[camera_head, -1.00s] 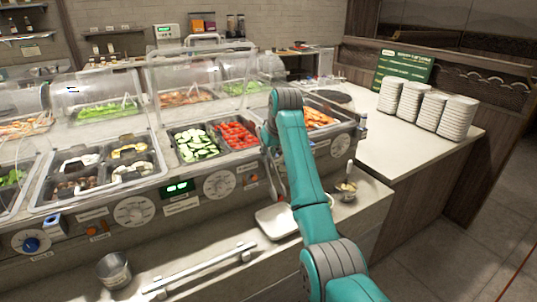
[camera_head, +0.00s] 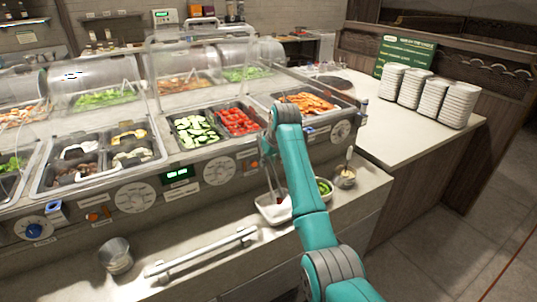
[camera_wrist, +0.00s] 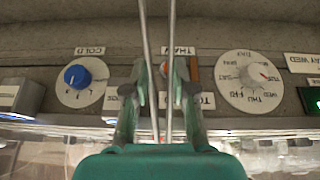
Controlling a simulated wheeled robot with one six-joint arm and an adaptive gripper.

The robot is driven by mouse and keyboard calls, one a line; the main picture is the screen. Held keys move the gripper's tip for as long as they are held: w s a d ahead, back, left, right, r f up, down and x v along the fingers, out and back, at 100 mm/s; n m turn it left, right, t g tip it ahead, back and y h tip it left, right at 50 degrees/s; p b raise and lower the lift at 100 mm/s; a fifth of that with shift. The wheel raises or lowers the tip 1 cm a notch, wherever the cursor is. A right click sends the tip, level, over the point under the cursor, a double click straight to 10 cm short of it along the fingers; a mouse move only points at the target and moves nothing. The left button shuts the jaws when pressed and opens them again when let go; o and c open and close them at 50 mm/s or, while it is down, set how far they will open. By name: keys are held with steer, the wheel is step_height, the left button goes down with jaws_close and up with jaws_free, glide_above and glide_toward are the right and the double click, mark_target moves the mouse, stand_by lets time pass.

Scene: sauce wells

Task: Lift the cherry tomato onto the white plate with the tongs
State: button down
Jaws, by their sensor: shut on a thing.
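My gripper (camera_head: 268,150) is in front of the food counter, above the white plate (camera_head: 264,215). In the wrist view my gripper (camera_wrist: 158,88) is shut on the tongs (camera_wrist: 149,50), whose two thin metal arms run between the fingers and out of the top of the picture. In the head view the tongs (camera_head: 271,178) hang down toward the plate, their tips at or just above it. A small reddish patch shows near the tips, too small to tell whether it is the cherry tomato or whether the tongs grip it.
A bowl with green contents (camera_head: 324,187) and a metal cup (camera_head: 345,177) stand right of the plate. A metal bucket (camera_head: 116,256) and a rail (camera_head: 205,252) lie to the left. Red pieces fill a bin (camera_head: 238,121) behind my gripper. Knobs line the counter front.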

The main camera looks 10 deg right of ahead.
steer(key=shift+f, duration=0.35)
steer(key=c, duration=1.4)
jaws_free()
steer(key=shift+r, duration=5)
